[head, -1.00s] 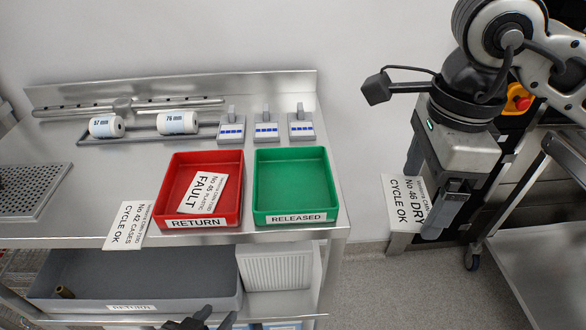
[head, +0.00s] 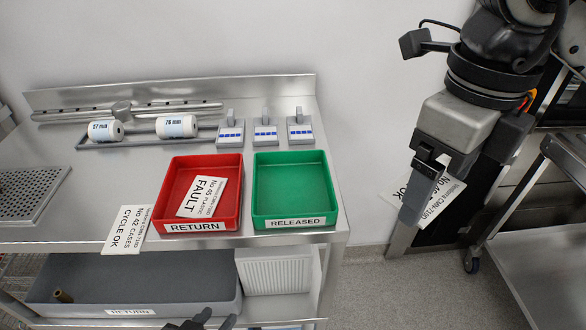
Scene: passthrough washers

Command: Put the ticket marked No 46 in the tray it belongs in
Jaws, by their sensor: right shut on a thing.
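The ticket marked No 46 (head: 438,212) is a white card with black print, held in my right gripper (head: 412,205) at the right, clear of the table. The jaws cover part of its print; "OK" and part of "No 46" show. The green tray (head: 262,214) labelled RELEASED stands on the steel table and is empty. The red tray (head: 235,215) labelled RETURN is to its left and holds a ticket (head: 203,197) reading No 45 PLASTIC FAULT. My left gripper (head: 205,322) is at the bottom edge, partly cut off, its fingers apart.
A ticket (head: 128,230) reading No 42 CASES CYCLE OK overhangs the table's front edge, left of the red tray. Label rolls (head: 177,127) and several grey clip devices (head: 265,130) stand behind. A grey bin (head: 80,280) is on the shelf below. A steel trolley (head: 550,250) is at the right.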

